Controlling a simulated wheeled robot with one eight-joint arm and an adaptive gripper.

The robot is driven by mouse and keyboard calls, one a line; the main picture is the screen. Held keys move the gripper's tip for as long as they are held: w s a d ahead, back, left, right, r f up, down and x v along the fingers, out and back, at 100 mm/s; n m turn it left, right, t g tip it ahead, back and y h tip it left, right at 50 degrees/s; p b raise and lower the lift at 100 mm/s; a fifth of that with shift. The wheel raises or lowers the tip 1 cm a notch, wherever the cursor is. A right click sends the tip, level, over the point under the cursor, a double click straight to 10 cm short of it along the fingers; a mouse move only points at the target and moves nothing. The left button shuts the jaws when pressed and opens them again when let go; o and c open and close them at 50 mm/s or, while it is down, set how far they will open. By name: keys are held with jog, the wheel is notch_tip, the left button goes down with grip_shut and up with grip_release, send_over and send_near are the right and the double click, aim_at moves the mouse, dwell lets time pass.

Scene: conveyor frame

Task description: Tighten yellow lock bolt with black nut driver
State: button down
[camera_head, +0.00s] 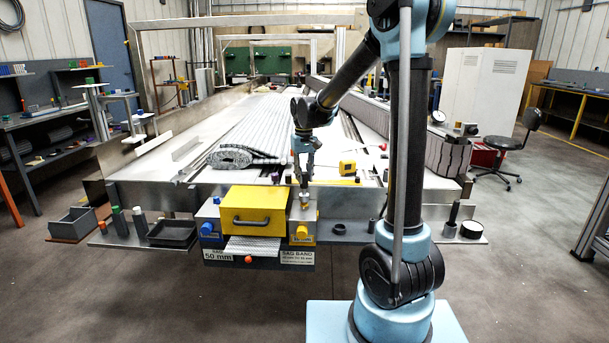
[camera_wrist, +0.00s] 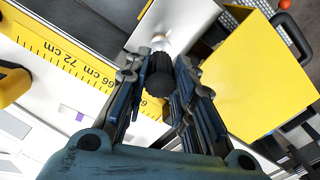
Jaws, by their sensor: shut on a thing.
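My gripper (camera_head: 304,182) points down over the grey block on the right of the yellow box. In the wrist view its fingers (camera_wrist: 160,88) are closed around the dark handle of the black nut driver (camera_wrist: 158,76). A pale metal part (camera_wrist: 159,43) shows beyond the handle, close to the block's light top. I cannot tell whether the driver's tip touches anything. The yellow lock bolt (camera_head: 301,232) shows as a yellow-orange knob on the front of the right block, below my gripper. It is not clearly seen in the wrist view.
The yellow box (camera_head: 250,211) with a dark handle stands left of my gripper. A blue knob (camera_head: 207,229) is on the left block. A yellow tape measure (camera_head: 347,168) and a rolled belt (camera_head: 231,156) lie behind. A dark tray (camera_head: 172,233) sits on the left shelf.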

jog(key=shift+f, duration=0.85)
dwell(0.3)
jog(key=m, duration=0.5)
jog(key=shift+m, duration=0.3)
jog(key=m, duration=0.4)
jog(key=shift+m, duration=0.3)
jog(key=m, duration=0.6)
jog(key=shift+a, duration=0.1)
jog(key=shift+w+m, duration=0.1)
jog(key=shift+m, duration=3)
jog(key=shift+r, duration=2.6)
